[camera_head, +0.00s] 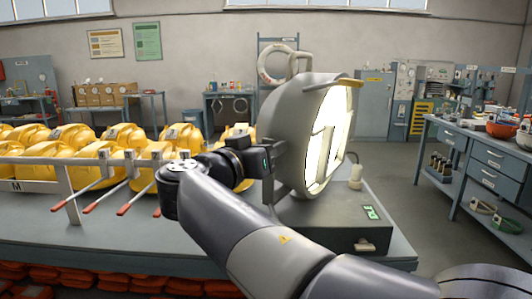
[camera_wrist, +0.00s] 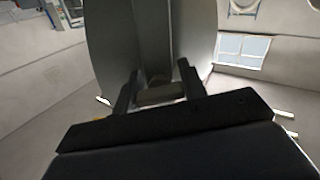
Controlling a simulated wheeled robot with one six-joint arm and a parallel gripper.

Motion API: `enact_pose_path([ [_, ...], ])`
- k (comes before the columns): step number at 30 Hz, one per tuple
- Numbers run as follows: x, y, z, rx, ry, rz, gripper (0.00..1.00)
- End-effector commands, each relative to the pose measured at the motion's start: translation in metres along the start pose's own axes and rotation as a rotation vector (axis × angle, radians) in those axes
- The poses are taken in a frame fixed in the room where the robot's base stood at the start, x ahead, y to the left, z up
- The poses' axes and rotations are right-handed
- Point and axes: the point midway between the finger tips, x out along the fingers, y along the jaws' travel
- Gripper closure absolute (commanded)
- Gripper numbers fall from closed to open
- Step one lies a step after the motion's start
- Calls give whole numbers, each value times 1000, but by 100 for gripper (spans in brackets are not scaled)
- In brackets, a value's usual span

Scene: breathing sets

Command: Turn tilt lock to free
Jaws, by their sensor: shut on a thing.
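A large round lamp (camera_head: 295,130) with a grey housing and a bright face stands upright on a grey base box (camera_head: 325,228). My gripper (camera_head: 277,158) is at the left side of the housing, by its mounting bracket. In the wrist view my gripper (camera_wrist: 158,82) has its two dark fingers either side of a small pale block (camera_wrist: 160,94) below the lamp housing (camera_wrist: 190,45), shut on it. This block appears to be the tilt lock. In the head view it is hidden, so its lock position cannot be told.
Yellow helmets or masks (camera_head: 122,137) sit in a rack at left, with red-tipped rods (camera_head: 105,197) sticking out. A green label (camera_head: 370,212) and a pale knob (camera_head: 355,177) are on the base box. A drawer bench (camera_head: 490,150) stands at right; floor between is clear.

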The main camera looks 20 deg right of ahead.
Motion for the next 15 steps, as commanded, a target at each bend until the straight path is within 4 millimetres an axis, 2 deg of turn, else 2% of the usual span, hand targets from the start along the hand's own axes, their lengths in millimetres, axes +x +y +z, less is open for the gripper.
enact_pose_path([
  [4, 0, 0, 0, -56, -1, 0, 83],
  [13, 0, 0, 0, -65, -1, 0, 83],
  [14, 0, 0, 0, -65, -1, 0, 59],
  [15, 0, 0, 0, -64, -1, 0, 56],
])
